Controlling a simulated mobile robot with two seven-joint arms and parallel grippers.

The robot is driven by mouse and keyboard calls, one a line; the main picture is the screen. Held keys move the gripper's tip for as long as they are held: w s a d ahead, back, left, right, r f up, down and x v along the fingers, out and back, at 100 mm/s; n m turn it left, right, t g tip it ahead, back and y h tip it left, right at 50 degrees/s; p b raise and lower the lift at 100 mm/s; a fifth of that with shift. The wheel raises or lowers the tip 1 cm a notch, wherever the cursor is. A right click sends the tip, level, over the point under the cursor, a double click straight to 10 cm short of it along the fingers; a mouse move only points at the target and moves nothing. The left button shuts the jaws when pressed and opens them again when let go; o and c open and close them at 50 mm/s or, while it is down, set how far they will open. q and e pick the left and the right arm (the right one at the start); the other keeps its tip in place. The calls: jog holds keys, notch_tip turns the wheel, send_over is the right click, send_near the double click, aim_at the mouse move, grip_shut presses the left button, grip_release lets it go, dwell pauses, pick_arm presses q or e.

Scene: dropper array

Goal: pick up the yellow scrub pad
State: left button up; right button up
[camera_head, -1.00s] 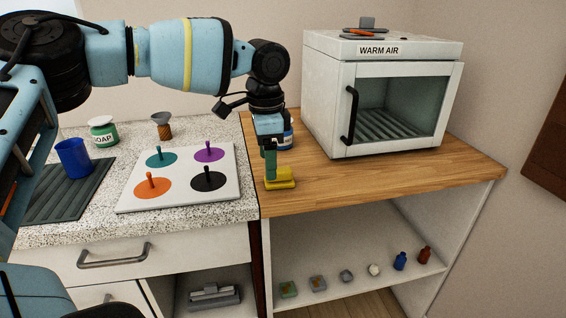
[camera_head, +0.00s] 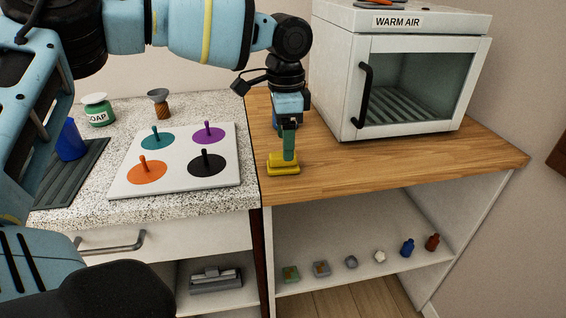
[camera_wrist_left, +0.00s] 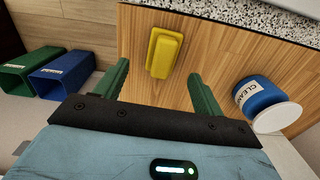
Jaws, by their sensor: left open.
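The yellow scrub pad (camera_head: 283,168) lies on the wooden worktop near its front left edge. It also shows in the left wrist view (camera_wrist_left: 163,53), flat on the wood with a raised grip along its top. My left gripper (camera_head: 287,156) points down just above and behind the pad. In the left wrist view its two green fingers (camera_wrist_left: 158,84) are spread wide and empty, with the pad ahead of the gap between them. In the head view a finger covers part of the pad's back side. My right gripper is not in view.
A blue cleaner jar (camera_wrist_left: 258,95) stands close to the gripper. The white warm-air cabinet (camera_head: 405,75) stands to the right. A white board with coloured pegs (camera_head: 178,190) lies on the speckled counter to the left. Small items (camera_head: 351,262) sit on the shelf below. The wood's front right is clear.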

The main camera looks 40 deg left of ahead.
pick_arm(q)
jog(key=shift+a+f, duration=0.15)
jog(key=shift+f, duration=1.15)
jog(key=shift+a+f, duration=0.15)
jog(key=shift+f, duration=1.1)
jog(key=c, duration=1.1)
